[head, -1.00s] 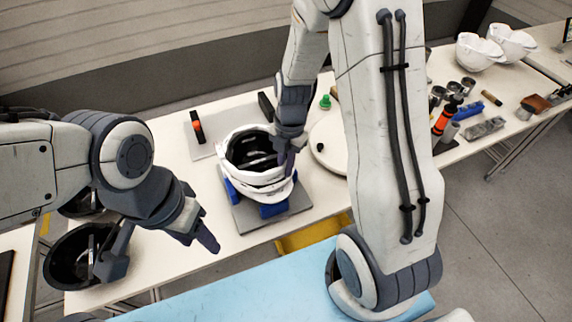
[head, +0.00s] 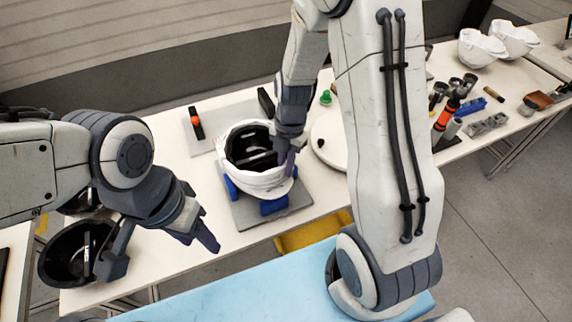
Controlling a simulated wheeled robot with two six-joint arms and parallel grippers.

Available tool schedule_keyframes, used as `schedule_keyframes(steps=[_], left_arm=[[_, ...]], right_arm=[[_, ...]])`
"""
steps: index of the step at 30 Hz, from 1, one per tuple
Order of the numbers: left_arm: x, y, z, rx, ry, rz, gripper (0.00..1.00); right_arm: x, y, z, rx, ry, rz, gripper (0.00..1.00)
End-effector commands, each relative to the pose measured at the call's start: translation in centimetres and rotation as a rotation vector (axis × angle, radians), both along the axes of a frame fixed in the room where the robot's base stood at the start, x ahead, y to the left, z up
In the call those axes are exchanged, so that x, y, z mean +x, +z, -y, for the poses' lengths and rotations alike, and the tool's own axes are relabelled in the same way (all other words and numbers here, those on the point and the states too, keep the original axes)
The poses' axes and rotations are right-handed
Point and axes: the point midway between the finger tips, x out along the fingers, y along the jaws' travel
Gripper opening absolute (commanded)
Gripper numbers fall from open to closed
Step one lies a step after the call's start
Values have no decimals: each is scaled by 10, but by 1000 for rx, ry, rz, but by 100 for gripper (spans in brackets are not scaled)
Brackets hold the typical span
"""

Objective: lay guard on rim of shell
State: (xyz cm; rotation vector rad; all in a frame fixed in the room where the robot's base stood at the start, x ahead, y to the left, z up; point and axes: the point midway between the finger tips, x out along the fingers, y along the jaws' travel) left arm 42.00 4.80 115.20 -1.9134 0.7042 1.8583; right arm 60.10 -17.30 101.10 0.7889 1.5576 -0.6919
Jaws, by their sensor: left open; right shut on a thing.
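A white helmet shell (head: 262,186) sits open side up in a fixture with blue supports (head: 273,206) on a grey plate (head: 240,215). The white guard (head: 228,135) is at the shell's rim, around the dark opening. It is hard to tell from the shell, and I cannot tell whether it touches all the way round. My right gripper (head: 290,163) is shut on the guard at the right side of the rim, and the arm partly hides that side. My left gripper (head: 207,236) is open and empty, in front and to the left of the fixture.
Black bowl-like shells (head: 62,258) stand at the left. A round white disc (head: 328,150) lies right of the fixture. Several tools and cylinders (head: 447,115) and two white shells (head: 480,48) are further right. A blue surface (head: 240,295) lies in front.

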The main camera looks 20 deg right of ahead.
Motion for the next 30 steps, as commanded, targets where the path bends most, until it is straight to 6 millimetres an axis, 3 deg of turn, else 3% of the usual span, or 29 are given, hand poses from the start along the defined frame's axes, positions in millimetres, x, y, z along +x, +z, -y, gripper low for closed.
schedule_keyframes(steps=[8,9,11,12,23,30], left_arm=[[0,-7,0,0,0,0,50],[0,-6,0,0,0,0,50],[0,-5,0,0,0,0,50],[0,-5,0,0,0,0,50],[0,-6,0,0,-1,0,50],[0,-13,0,0,-1,0,50]], right_arm=[[0,-7,0,0,0,0,0],[0,-6,0,0,0,0,21],[0,-6,0,0,0,0,44],[0,-6,0,0,0,0,48],[1,-2,0,0,0,2,48],[5,38,5,0,0,9,48]])
